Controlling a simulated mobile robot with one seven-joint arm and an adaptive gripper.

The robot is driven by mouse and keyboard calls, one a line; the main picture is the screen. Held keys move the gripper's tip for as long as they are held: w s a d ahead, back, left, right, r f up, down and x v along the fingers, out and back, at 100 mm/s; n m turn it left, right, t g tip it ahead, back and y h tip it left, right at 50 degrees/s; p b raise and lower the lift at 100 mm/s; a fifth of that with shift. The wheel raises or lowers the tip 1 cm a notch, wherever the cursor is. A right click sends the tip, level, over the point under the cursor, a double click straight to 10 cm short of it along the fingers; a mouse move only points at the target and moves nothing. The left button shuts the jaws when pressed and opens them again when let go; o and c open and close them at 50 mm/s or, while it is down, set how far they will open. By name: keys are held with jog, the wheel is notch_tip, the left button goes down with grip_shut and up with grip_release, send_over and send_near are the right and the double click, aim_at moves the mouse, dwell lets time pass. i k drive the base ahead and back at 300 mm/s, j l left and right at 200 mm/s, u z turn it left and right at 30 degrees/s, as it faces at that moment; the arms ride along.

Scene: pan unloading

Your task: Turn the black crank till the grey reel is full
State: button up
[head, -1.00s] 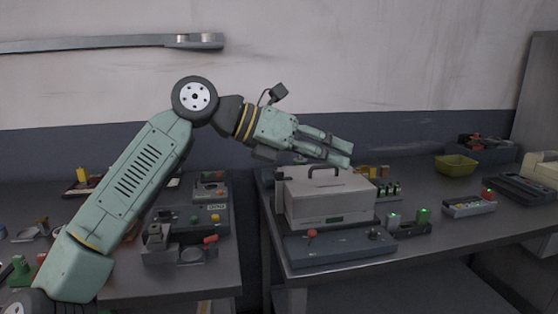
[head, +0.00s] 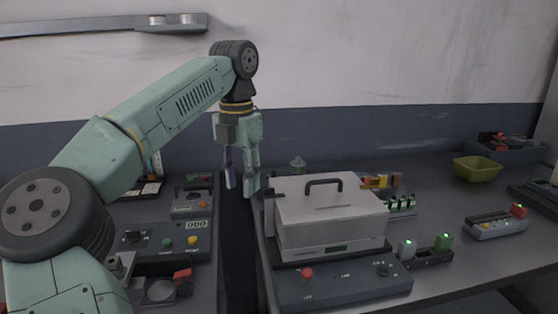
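My gripper (head: 240,186) hangs with its fingers pointing down, left of the white lidded box (head: 330,225) and over the gap between the two tables. Its two fingers stand apart with nothing visible between them, so it is open. I cannot make out a black crank or a grey reel in the head view. A black arched handle (head: 323,183) is on top of the white box, and my gripper is apart from it.
The box stands behind a grey control panel with a red knob (head: 307,273). Another panel with coloured buttons (head: 167,241) is on the left table. A yellow-green bowl (head: 477,169) stands at the back right. Small devices with green lights (head: 442,242) are right of the box.

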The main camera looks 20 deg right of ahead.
aim_at(273, 173)
jog(key=i+l, duration=0.75)
